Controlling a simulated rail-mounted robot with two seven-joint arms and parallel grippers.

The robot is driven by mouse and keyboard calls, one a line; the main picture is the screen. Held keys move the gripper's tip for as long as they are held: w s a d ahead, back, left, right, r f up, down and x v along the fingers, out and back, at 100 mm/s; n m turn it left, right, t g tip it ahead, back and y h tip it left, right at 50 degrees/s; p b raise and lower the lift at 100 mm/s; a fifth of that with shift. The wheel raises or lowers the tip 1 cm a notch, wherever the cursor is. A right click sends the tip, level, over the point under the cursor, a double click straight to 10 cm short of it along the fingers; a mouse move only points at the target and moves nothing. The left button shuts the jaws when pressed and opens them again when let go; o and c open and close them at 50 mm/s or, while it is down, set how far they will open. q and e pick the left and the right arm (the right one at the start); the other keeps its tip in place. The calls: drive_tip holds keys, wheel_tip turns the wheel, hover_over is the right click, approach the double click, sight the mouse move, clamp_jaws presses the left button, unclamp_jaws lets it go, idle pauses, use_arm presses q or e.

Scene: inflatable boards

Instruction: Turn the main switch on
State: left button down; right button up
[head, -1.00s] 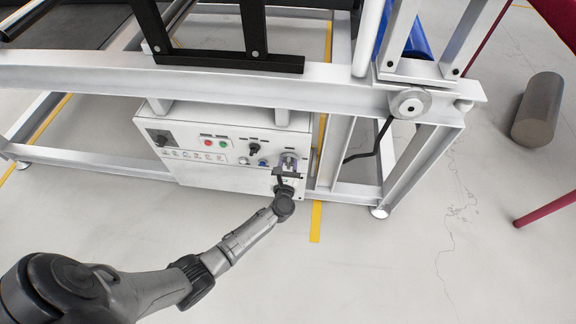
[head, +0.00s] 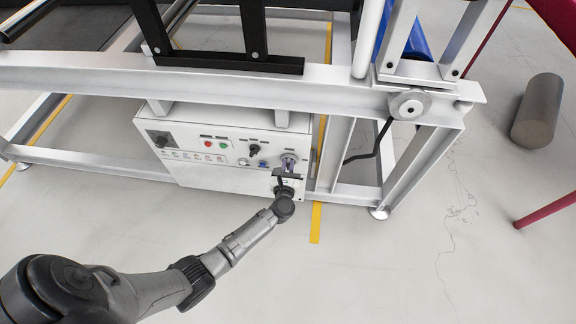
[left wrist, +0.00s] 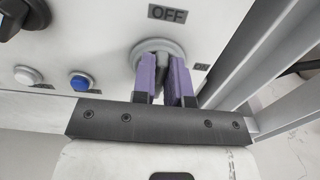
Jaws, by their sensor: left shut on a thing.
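The main switch (left wrist: 162,55) is a grey rotary knob on a round base at the right end of the white control box (head: 200,172). An OFF label is above it and a second label, partly hidden, is to its right. My left gripper (left wrist: 166,80) has its purple-padded fingers on either side of the knob's grip and is shut on it. In the head view the left gripper (head: 288,165) reaches the box's right end from below, and the knob is mostly covered there. My right gripper is not in view.
A black rotary switch (head: 254,148), red and green buttons (head: 215,144), and white and blue buttons (left wrist: 80,82) sit left of the knob. White frame beams (head: 336,150) stand close on the right. A grey cylinder (head: 538,110) lies on the floor at right.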

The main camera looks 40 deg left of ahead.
use_arm(q)
drive_tip(key=m+p, duration=0.1)
drive_tip(key=m, duration=0.5)
drive_tip(key=f+m+p, duration=0.1)
drive_tip(key=m+p, duration=0.1)
drive_tip(key=m, duration=0.3)
drive_tip(key=d+m+p, duration=0.1)
drive_tip(key=m, duration=0.5)
drive_tip(key=shift+w+d+f+m+p, duration=0.1)
drive_tip(key=shift+w+f+m+p, duration=0.1)
drive_tip(key=shift+w+m+p, duration=0.15)
idle(0.5)
drive_tip(key=c, duration=1.1)
unclamp_jaws()
drive_tip(key=shift+c, duration=0.2)
